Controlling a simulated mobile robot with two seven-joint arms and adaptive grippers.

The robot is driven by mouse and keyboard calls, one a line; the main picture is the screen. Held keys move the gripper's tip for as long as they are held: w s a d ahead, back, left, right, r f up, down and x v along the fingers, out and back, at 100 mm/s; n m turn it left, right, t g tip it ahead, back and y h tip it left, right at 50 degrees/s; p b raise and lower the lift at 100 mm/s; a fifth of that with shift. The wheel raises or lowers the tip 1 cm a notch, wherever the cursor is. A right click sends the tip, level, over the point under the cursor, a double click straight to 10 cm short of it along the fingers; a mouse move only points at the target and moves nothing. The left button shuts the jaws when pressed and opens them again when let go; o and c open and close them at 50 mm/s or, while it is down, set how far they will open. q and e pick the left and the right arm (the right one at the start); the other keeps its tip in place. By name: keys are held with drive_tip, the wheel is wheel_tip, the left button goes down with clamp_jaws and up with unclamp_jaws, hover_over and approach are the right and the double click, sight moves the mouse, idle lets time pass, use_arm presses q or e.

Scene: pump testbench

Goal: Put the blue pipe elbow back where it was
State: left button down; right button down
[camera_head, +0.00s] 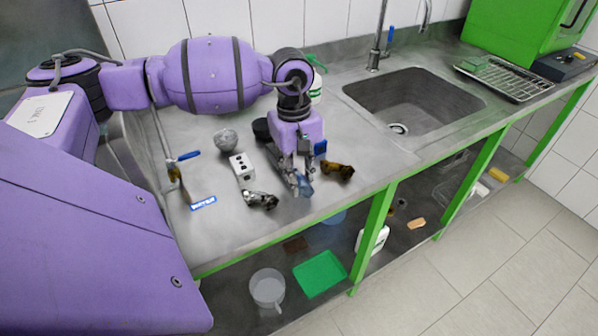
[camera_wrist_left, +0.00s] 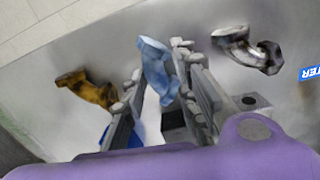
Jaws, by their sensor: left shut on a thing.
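The blue pipe elbow (camera_head: 305,187) is between the fingertips of my left gripper (camera_head: 298,184), low over the front of the steel counter. I cannot tell whether it touches the counter. In the left wrist view the blue elbow (camera_wrist_left: 154,62) sits between the two fingers (camera_wrist_left: 160,78), with its upper end sticking out past them. The gripper is shut on it. A brass-coloured elbow (camera_head: 338,171) lies to the right of the gripper, and a shiny metal elbow (camera_head: 261,200) lies to its left. My right gripper is not in view.
A white block with dark holes (camera_head: 243,168) and a grey lumpy ball (camera_head: 226,139) stand left of the gripper. A WATER label (camera_head: 203,203) lies near the front edge. The sink (camera_head: 410,100) is at the right. The counter between brass elbow and sink is clear.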

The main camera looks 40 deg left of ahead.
use_arm(q)
drive_tip(key=shift+r, duration=0.1)
drive_tip(key=c, duration=1.8)
unclamp_jaws()
drive_tip(key=shift+f, duration=0.25)
drive_tip(key=o, duration=0.4)
drive_tip(key=shift+r, duration=0.1)
drive_tip(key=shift+r, duration=0.6)
drive_tip(key=r, duration=0.7)
drive_tip(key=a+r, duration=0.1)
drive_tip(key=r, duration=0.3)
drive_tip(key=shift+b, duration=0.3)
